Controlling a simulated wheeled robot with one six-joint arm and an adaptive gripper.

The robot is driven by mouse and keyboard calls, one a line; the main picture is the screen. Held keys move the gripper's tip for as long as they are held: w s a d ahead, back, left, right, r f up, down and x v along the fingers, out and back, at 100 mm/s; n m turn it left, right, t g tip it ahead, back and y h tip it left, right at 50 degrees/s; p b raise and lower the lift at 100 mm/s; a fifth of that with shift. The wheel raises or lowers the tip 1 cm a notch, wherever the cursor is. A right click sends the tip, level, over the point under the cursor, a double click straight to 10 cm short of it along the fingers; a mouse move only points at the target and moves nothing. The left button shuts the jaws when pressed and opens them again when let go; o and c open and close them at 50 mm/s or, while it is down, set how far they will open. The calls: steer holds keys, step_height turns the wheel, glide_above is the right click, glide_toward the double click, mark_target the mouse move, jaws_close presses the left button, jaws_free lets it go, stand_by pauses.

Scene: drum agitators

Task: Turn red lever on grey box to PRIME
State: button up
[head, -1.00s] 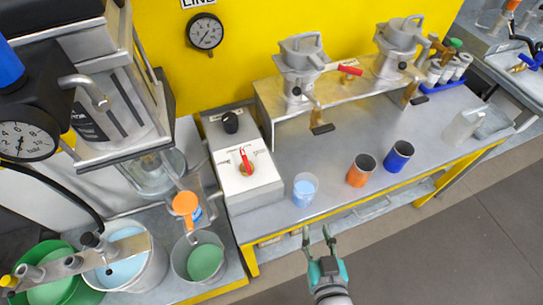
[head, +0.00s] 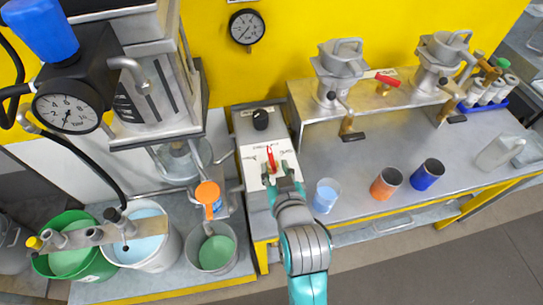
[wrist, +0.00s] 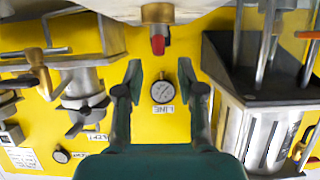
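The grey box (head: 259,222) stands on the bench with a white sloping panel on top. The red lever (head: 270,155) sits on this panel on a brass hub and points away from me, toward the back. Small labels surround it, too small to read. My gripper (head: 277,172) is at the panel, just on the near side of the lever, and hides part of the hub. In the wrist view the lever's red tip (wrist: 158,45) lies between and beyond the open fingers (wrist: 160,72). I cannot tell whether either finger touches it.
A black knob (head: 260,119) is on the box behind the lever. Right of the box stand a clear cup (head: 326,196), an orange cup (head: 386,183) and a blue cup (head: 427,175). Left are an orange-topped tool (head: 207,193) and a green-filled pot (head: 213,254).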

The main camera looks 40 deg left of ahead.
mark_target(272, 159)
steer(key=x, duration=0.6)
jaws_close()
